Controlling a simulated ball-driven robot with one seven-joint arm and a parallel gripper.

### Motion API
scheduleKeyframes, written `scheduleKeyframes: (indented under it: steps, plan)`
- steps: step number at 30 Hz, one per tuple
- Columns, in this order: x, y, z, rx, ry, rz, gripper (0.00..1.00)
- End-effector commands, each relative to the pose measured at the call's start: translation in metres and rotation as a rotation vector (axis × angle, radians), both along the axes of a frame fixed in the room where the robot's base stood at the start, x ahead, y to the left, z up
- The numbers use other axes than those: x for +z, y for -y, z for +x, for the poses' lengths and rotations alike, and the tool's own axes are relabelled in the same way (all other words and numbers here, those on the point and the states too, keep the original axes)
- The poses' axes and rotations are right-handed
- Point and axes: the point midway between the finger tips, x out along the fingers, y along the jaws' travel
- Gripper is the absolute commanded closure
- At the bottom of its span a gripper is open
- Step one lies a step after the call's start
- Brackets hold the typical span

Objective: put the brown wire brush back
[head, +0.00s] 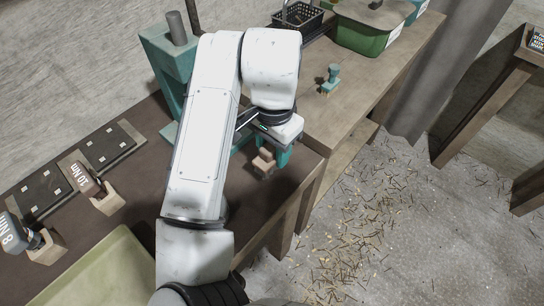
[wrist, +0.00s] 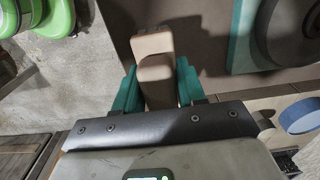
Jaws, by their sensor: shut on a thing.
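My gripper (head: 275,152) is shut on the brown wire brush (head: 264,162), over the dark bench near its front edge. In the wrist view the teal fingers (wrist: 156,88) stand on either side of the brush (wrist: 153,45), which shows as a tan, blocky body. Its bristles cannot be made out. I cannot tell whether the brush touches the bench top. A small teal-handled tool (head: 331,77) stands on the lighter bench to the right.
A teal stand (head: 165,60) is behind my arm. Tools in wooden holders (head: 108,203) and a pale green tray (head: 105,275) are at left. A black basket (head: 298,18) and green bin (head: 366,35) stand at the back. The lighter bench (head: 345,110) has free room.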

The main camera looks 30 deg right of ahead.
Motion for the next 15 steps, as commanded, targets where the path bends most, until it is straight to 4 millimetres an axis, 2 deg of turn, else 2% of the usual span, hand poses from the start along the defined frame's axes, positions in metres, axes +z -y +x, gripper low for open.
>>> scheduleKeyframes:
  steps: [3,9,15]
  plan:
    - [-0.012,0.002,0.008,0.002,-0.003,-0.002,0.89]
    - [-0.036,0.002,0.008,0.002,-0.002,-0.003,0.89]
    - [-0.040,0.001,0.008,0.001,0.000,0.000,0.89]
